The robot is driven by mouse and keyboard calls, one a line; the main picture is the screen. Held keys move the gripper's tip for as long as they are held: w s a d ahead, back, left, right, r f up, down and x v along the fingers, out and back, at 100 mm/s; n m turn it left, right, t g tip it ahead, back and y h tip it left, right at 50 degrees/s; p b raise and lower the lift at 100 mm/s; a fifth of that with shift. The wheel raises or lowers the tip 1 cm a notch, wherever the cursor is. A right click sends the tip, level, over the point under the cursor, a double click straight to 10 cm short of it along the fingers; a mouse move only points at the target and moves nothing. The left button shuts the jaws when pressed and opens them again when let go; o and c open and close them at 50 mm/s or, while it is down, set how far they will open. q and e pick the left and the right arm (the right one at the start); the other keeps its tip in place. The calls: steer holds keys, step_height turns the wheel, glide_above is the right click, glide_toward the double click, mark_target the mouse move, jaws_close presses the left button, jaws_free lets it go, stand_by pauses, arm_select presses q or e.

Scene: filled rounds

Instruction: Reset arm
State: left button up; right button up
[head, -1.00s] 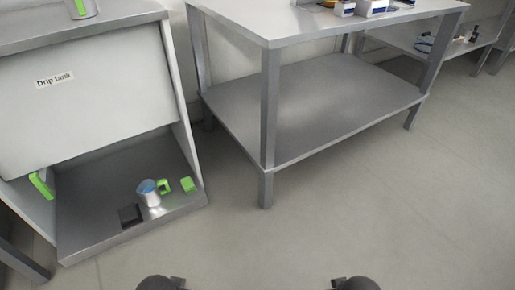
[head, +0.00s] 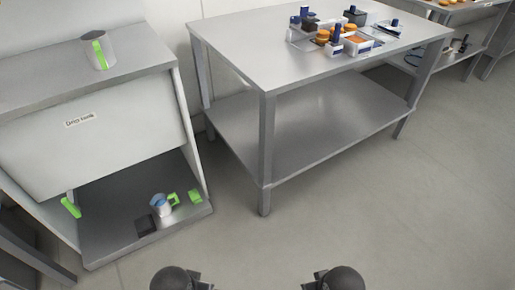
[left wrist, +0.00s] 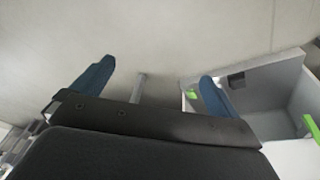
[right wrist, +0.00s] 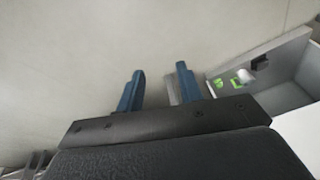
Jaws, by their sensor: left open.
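My left gripper (left wrist: 158,78) shows in the left wrist view with its two blue fingers wide apart and nothing between them. My right gripper (right wrist: 160,75) shows in the right wrist view with its fingers closer together but apart, and no held object is visible. In the head view only dark rounded parts of my two arms show at the bottom edge, over the floor; the fingers cannot be made out there. Both hands are clear of the furniture in that view.
At left stands a cabinet labelled "Drip tank" (head: 90,150), with a green-handled jug (head: 98,52) on top and a metal cup (head: 160,206) and green pieces (head: 195,196) in its lower bay. A steel table (head: 240,45) holds several containers. Open floor (head: 370,220) lies at right.

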arm_select(q)
step_height(320, 180, up, 11)
steer(key=s+d+p, duration=0.1)
steer(key=d+p, duration=0.1)
steer(key=p, duration=0.7)
steer(key=shift+d+f+p, duration=0.2)
steer(key=shift+p, duration=0.1)
arm_select(e)
step_height(320, 180, up, 11)
steer(key=s+a, duration=0.1)
steer(key=a, duration=0.1)
steer(key=shift+a+f, duration=0.2)
